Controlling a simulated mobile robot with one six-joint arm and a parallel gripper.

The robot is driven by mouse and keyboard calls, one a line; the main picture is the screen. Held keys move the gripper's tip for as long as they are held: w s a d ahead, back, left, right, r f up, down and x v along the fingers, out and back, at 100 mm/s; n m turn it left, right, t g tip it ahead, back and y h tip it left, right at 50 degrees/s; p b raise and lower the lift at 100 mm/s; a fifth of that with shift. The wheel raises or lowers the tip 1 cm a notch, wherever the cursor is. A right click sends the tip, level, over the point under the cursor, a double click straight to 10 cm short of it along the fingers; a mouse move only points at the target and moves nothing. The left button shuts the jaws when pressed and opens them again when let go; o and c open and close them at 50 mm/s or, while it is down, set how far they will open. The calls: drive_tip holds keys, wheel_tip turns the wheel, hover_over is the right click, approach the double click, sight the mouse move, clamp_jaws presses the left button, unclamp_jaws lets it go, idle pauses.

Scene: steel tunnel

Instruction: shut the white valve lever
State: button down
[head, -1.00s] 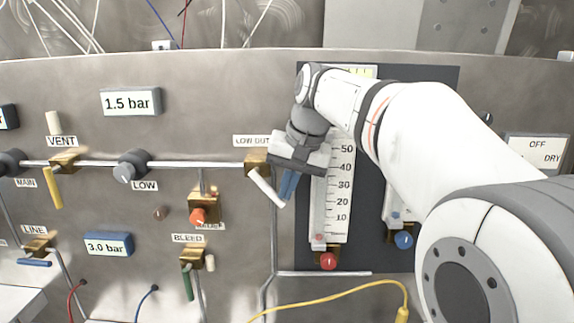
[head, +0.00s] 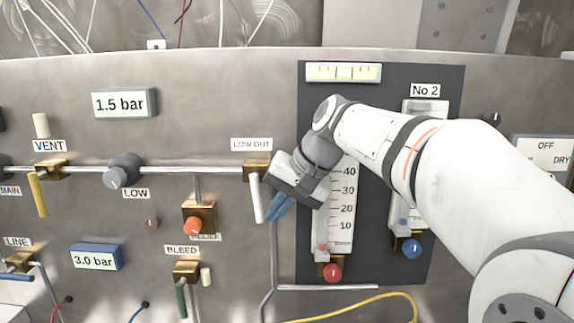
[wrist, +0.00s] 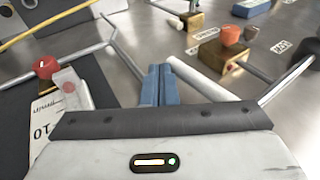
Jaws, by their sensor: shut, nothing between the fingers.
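The white valve lever (head: 256,199) hangs nearly straight down from its brass valve (head: 257,169), under the LOW OUT label (head: 252,144). It stands across the horizontal pipe. My gripper (head: 273,212) has its blue fingers closed together with nothing between them. The fingertips are just to the right of the lever's lower end, and I cannot tell whether they touch it. In the wrist view the closed fingers (wrist: 158,84) lie beside the white lever (wrist: 198,78), whose far end is close to the fingertips. The gripper body hides part of the scale behind it.
Right of the lever is a dark flowmeter panel with a red knob (head: 333,273) and a blue knob (head: 411,248). Left are an orange-red knob (head: 194,225), a green lever (head: 181,300) and a yellow lever (head: 37,194). A yellow cable (head: 360,302) runs below.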

drive_tip(key=shift+a+f, duration=0.1)
drive_tip(key=shift+a, duration=0.1)
idle(0.4)
drive_tip(key=v, duration=0.8)
drive_tip(key=s+d+f+h, duration=0.2)
drive_tip(key=s+d+f, duration=0.2)
drive_tip(key=f, duration=0.5)
drive_tip(key=s+d+f+h, duration=0.2)
drive_tip(key=s+d+f, duration=0.3)
drive_tip(key=s+f, duration=0.3)
drive_tip(key=s+d+f+h, duration=0.2)
drive_tip(key=s+d+f, duration=0.2)
drive_tip(key=f, duration=0.5)
drive_tip(key=shift+s+d+f+n+t, duration=0.2)
drive_tip(key=shift+s+f+n+t, duration=0.15)
drive_tip(key=shift+s, duration=0.6)
